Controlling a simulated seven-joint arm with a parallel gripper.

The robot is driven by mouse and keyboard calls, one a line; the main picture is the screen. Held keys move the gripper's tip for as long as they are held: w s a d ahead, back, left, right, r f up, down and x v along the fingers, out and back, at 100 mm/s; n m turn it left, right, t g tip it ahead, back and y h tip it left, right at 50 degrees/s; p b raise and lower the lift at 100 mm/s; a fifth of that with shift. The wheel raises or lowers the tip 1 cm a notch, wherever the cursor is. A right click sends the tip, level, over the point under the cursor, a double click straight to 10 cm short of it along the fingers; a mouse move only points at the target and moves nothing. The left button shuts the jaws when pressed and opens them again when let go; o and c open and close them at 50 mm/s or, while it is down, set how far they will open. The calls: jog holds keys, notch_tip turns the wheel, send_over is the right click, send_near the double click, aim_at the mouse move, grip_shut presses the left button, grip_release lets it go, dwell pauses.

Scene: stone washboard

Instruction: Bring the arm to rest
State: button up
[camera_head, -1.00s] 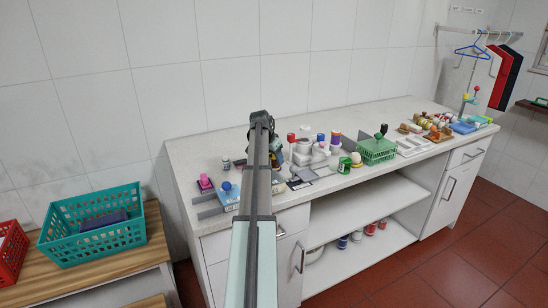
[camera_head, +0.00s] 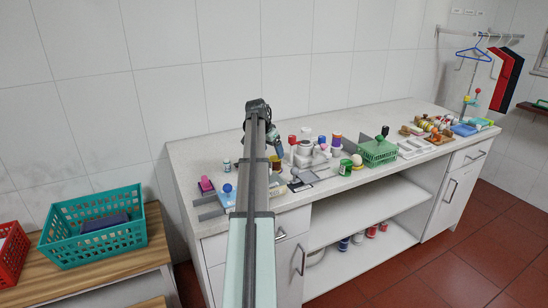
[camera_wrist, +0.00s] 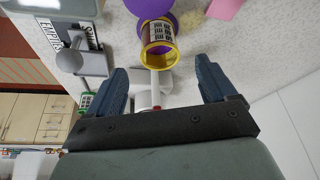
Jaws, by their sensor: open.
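My arm reaches out from the bottom of the head view over the stone washboard counter (camera_head: 215,150). My gripper (camera_head: 277,143) is at its far end, above the counter and partly hidden by my own arm. In the wrist view my gripper (camera_wrist: 160,68) has its two dark blue fingers spread wide apart. A purple and yellow cylinder-like thing (camera_wrist: 157,38) shows in the gap between the fingers, with a white thing just below it. I see nothing clamped; how far these are from the fingertips I cannot tell.
Several small items crowd the counter right of my arm, with a green basket (camera_head: 378,152) among them. A pink item (camera_head: 206,185) and blue ball (camera_head: 227,188) lie left. A teal basket (camera_head: 95,227) stands on the wooden bench (camera_head: 155,243). The counter's back left is clear.

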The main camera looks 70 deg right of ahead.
jog(key=v, duration=0.7)
jog(key=shift+a+r, duration=0.15)
jog(key=shift+r, duration=0.2)
jog(key=shift+w, duration=0.1)
